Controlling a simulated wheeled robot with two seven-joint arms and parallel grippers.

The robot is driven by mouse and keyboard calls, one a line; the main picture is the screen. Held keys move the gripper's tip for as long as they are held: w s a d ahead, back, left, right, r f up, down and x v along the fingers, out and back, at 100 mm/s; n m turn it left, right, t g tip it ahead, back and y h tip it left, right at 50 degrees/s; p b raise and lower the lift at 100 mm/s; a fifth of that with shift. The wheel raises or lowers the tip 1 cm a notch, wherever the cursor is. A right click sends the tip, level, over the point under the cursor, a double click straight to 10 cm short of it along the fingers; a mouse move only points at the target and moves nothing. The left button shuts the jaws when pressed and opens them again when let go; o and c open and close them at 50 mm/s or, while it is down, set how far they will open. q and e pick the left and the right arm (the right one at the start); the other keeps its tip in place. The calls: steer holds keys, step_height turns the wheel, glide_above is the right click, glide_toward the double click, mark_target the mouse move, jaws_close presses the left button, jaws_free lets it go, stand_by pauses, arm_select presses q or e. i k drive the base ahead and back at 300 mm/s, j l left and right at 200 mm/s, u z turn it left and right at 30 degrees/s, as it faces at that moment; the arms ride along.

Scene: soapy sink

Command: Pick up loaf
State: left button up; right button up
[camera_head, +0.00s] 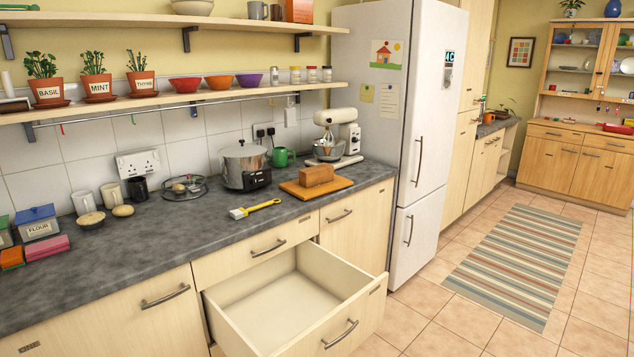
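The brown loaf (315,176) lies on a wooden cutting board (318,189) on the dark grey worktop, right of the middle of the counter. It sits in front of the cream stand mixer (346,138) and to the right of the slow cooker (244,167). Nothing covers it from this view. Neither of my grippers shows in the head view.
A drawer (283,303) below the worktop stands open and empty, jutting out in front of the loaf. A yellow-handled brush (262,207) lies left of the board. A white fridge (400,130) rises at the counter's right end. A shelf (200,97) with bowls and herb pots hangs above.

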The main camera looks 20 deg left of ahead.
mark_target(310, 176)
steer(key=i+j, duration=0.1)
steer(key=i, duration=0.35)
steer(key=i+j, duration=0.1)
steer(key=i, duration=0.3)
steer(key=j+u, duration=0.05)
